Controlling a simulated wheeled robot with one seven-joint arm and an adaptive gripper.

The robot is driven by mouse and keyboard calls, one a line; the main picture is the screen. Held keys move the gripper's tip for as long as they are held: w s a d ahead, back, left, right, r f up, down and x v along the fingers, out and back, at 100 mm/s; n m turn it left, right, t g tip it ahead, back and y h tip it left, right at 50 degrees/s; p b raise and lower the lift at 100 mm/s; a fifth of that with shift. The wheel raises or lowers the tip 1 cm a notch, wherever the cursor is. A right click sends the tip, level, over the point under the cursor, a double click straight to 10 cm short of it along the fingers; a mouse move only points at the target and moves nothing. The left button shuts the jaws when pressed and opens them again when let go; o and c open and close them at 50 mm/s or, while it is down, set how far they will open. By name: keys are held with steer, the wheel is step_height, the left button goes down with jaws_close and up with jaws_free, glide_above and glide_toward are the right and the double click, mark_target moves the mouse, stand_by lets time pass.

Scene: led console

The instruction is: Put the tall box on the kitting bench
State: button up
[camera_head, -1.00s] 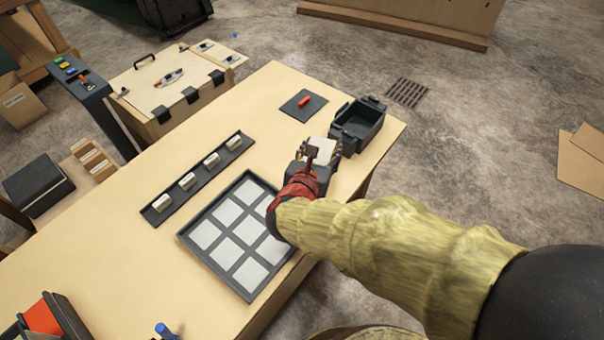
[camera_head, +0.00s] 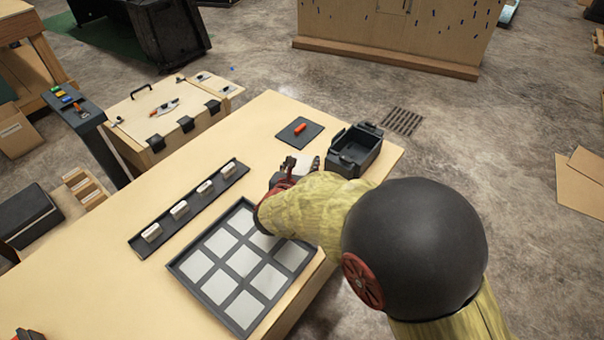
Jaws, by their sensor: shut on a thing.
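My gripper (camera_head: 292,168) is over the far right part of the pale wooden bench (camera_head: 105,279), just left of a black bin. It is shut on a pale block (camera_head: 314,163), seemingly the tall box. Only a small part of that block shows; my fingers and forearm hide the rest. I cannot tell whether its underside touches the bench top.
The black bin (camera_head: 371,142) stands near the bench's far right corner. A dark mat with a red piece (camera_head: 300,128) lies beyond my gripper.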

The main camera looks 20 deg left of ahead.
steer(key=shift+w+a+f, duration=0.1)
steer(key=shift+w+f, duration=0.2)
steer(key=shift+w+a+f+b, duration=0.15)
steer(key=shift+f+b, duration=0.4)
steer(key=shift+f, duration=1.1)
steer(key=shift+f, duration=0.15)
steer(key=o, duration=1.3)
steer(key=shift+o, duration=0.6)
steer(key=shift+r, duration=0.2)
steer(key=p+v, duration=0.2)
steer(key=v, duration=1)
